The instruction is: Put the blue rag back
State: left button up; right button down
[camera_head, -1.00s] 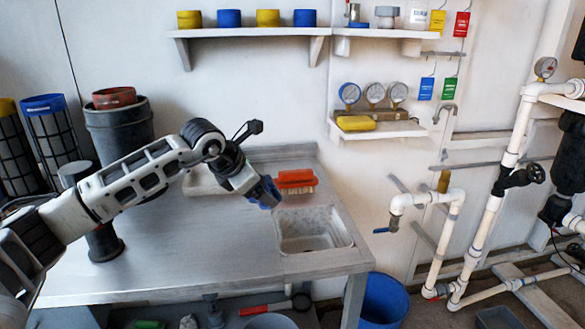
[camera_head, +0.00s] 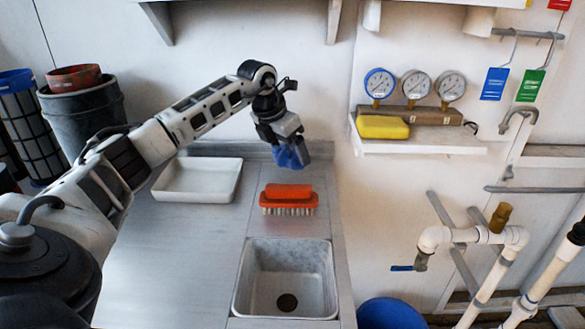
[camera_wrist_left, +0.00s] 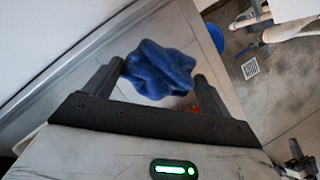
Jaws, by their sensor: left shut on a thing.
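The blue rag (camera_head: 290,156) is a crumpled cloth held in my left gripper (camera_head: 287,150), above the back of the metal counter, over the orange brush. In the left wrist view the rag (camera_wrist_left: 160,70) sits between the two dark fingers of my left gripper (camera_wrist_left: 162,82), which are shut on it. The rag hangs clear of the counter, and part of it is hidden by the gripper in the head view. My right gripper is not in view.
A white tray (camera_head: 197,180) lies on the counter (camera_head: 175,255). An orange brush (camera_head: 288,200) lies behind the sink (camera_head: 285,262). A yellow sponge (camera_head: 382,127) and gauges stand on the wall shelf (camera_head: 420,147). A blue bucket (camera_head: 390,315) stands on the floor at right.

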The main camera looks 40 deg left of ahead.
aim_at(288, 179)
pick_arm(q)
jog(key=shift+o, duration=0.2)
notch_tip(288, 179, down, 5)
jog(key=shift+f, duration=0.1)
jog(key=o, duration=0.8)
jog(key=shift+c, duration=0.2)
jog(key=v, duration=1.2)
